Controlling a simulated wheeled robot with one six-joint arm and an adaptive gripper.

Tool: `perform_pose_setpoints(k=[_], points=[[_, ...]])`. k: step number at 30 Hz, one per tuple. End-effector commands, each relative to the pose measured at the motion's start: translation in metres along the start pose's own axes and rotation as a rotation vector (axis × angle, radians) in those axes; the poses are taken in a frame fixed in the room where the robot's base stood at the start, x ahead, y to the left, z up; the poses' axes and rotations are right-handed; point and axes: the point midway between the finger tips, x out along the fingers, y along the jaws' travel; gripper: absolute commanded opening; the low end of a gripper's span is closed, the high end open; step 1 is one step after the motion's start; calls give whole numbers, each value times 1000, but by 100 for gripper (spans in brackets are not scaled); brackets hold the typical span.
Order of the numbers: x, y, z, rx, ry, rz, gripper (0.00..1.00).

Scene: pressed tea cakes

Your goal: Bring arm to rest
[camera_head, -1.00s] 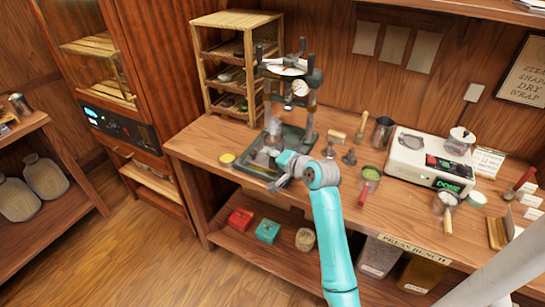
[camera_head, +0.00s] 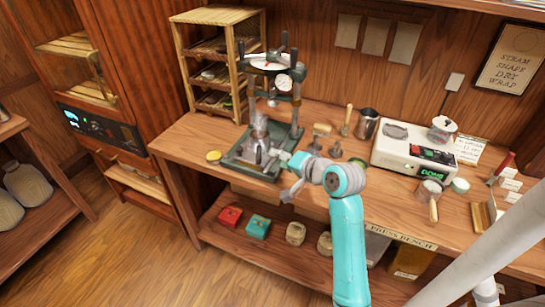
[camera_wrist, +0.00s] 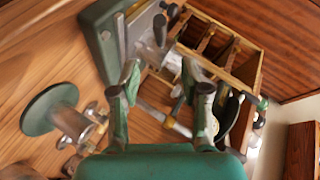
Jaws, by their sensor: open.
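My teal arm (camera_head: 347,235) reaches up from the bottom of the head view, bent at a joint over the front edge of the bench. Its grey wrist end lies in front of the press base. My gripper (camera_wrist: 160,75) shows in the wrist view with its two green fingers apart and nothing between them. The press (camera_head: 275,85), with a dial and dark handles, stands on a green tray-like base (camera_head: 240,163). In the blurred wrist view, metal press parts lie beyond the fingers, and I cannot tell the gap to them.
A wooden rack (camera_head: 183,70) stands behind the press. A yellow disc (camera_head: 213,156) lies left of the base. A white scale (camera_head: 405,150), a metal cup (camera_head: 367,122) and small tools stand to the right. Red (camera_head: 230,216) and teal (camera_head: 258,227) boxes sit on the lower shelf.

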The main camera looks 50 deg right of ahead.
Motion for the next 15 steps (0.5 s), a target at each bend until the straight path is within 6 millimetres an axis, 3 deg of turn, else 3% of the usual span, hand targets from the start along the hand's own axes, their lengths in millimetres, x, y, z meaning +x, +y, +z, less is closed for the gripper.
perform_pose_setpoints(k=[11,15], points=[[-7,0,1,0,-1,0,46],[-6,8,16,-12,1,2,46]])
